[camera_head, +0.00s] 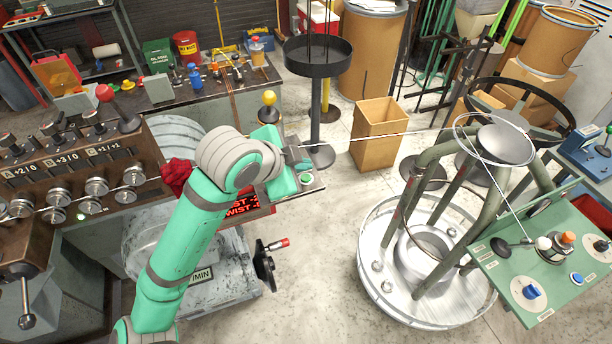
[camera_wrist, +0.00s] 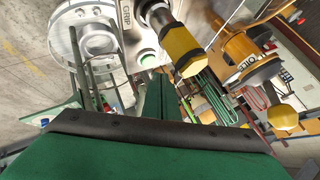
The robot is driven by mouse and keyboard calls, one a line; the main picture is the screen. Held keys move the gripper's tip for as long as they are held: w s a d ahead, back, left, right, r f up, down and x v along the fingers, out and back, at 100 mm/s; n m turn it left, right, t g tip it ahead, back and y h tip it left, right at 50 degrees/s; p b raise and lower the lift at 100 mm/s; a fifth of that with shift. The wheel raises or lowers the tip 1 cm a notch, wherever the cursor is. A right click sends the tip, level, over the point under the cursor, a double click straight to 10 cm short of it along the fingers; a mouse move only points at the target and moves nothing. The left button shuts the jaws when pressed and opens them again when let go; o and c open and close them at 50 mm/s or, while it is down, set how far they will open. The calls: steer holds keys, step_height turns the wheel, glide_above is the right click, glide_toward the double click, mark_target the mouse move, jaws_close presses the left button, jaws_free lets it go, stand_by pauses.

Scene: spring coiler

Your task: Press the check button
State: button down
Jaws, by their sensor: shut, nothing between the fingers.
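No label reading "check" is legible, so I cannot tell for certain which button is the check button. A small green button (camera_head: 306,178) sits on a grey plate at the end of the left machine, just right of my gripper (camera_head: 300,163). My gripper is shut and empty, and from this angle I cannot tell whether it touches the plate. In the wrist view my shut green fingers (camera_wrist: 160,97) point toward a grey plate marked "GRIP" (camera_wrist: 128,22), beside a yellow hexagonal knob (camera_wrist: 184,50).
A red-lettered display (camera_head: 243,206) is partly hidden behind my arm. A yellow-knobbed lever (camera_head: 268,99) stands behind my gripper. The wire (camera_head: 400,134) runs right to a round stand. A green panel (camera_head: 510,272) with blue and orange controls is at right. Open floor lies between.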

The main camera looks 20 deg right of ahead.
steer(key=shift+r, duration=2.1)
